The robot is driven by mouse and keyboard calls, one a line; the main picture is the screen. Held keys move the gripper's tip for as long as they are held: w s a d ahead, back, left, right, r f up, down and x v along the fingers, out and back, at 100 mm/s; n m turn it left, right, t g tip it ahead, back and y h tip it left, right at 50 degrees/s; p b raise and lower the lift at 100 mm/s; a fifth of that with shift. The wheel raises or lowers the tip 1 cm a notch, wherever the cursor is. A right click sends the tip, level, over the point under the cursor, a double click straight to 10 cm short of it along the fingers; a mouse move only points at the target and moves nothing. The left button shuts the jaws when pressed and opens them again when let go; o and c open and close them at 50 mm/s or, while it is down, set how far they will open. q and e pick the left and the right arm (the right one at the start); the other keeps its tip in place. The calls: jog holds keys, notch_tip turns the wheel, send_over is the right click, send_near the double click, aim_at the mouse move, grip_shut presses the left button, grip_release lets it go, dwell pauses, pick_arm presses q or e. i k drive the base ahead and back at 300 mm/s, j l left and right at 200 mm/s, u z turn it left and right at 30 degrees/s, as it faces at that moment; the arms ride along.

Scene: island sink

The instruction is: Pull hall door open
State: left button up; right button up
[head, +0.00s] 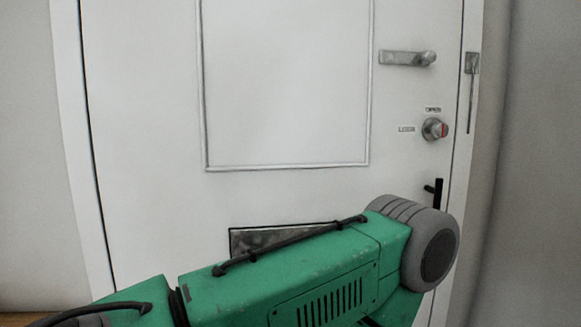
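The white hall door (140,110) fills most of the head view and looks shut in its frame. A silver lever handle (405,58) sticks out near its upper right edge. Below it is a round silver lock knob (434,129) with a red mark and small labels. A black handle (437,192) sits lower on the same edge, its lower end hidden behind my green arm. That arm crosses the bottom of the view from the left, in front of the door. Neither gripper shows.
The white door frame (72,130) runs down the left, with a grey wall (25,160) beyond it. A metal latch plate (472,63) is on the right frame. Grey wall (540,160) lies to the right. A dark framed panel (250,240) low on the door is partly covered by my arm.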

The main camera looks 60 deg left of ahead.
aim_at(209, 119)
jog(key=u, duration=1.95)
